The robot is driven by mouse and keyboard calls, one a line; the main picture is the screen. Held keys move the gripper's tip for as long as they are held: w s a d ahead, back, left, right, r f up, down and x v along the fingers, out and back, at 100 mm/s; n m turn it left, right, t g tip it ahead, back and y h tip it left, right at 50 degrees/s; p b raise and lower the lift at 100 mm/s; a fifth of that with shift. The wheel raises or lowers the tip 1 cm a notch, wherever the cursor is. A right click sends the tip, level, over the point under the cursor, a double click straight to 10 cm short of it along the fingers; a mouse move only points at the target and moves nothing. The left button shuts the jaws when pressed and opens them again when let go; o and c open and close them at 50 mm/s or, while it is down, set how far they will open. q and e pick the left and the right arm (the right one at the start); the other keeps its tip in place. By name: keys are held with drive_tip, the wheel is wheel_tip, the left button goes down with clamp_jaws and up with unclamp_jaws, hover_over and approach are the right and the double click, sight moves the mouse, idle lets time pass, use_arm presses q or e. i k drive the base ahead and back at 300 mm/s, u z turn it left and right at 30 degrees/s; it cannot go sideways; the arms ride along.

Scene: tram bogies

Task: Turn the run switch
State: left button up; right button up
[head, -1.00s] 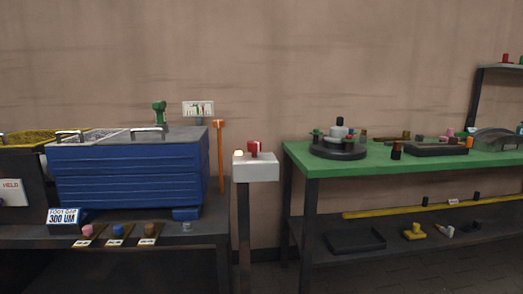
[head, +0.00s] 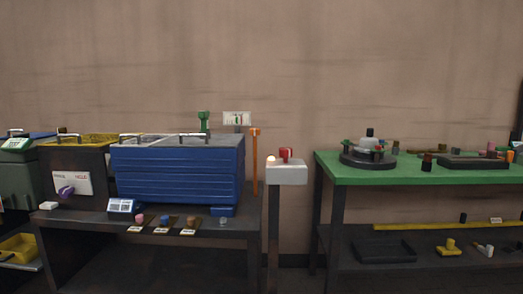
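A purple knob (head: 66,190) sits on a white panel (head: 86,183) on the front of the dark box with the yellow top, at the left. The panel has a word on each side of the knob; the right one seems to read HELD, the left one is too small to read. A red knob-like part (head: 285,154) and a small lit lamp (head: 271,159) sit on a white box (head: 290,174) on a post in the middle. I cannot tell for certain which is the run switch. Neither of my grippers shows.
A blue box (head: 180,172) stands on the dark bench beside the panel, with several coloured plugs in front. An orange post (head: 255,160) stands right of it. A green-topped table (head: 430,174) with parts is at right. A yellow bin (head: 20,247) is low at left.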

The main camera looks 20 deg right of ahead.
sight(285, 153)
drive_tip(key=u, duration=0.15)
drive_tip(key=i, duration=0.7)
drive_tip(key=z, duration=0.65)
drive_tip(key=i, duration=0.45)
drive_tip(key=z, duration=0.5)
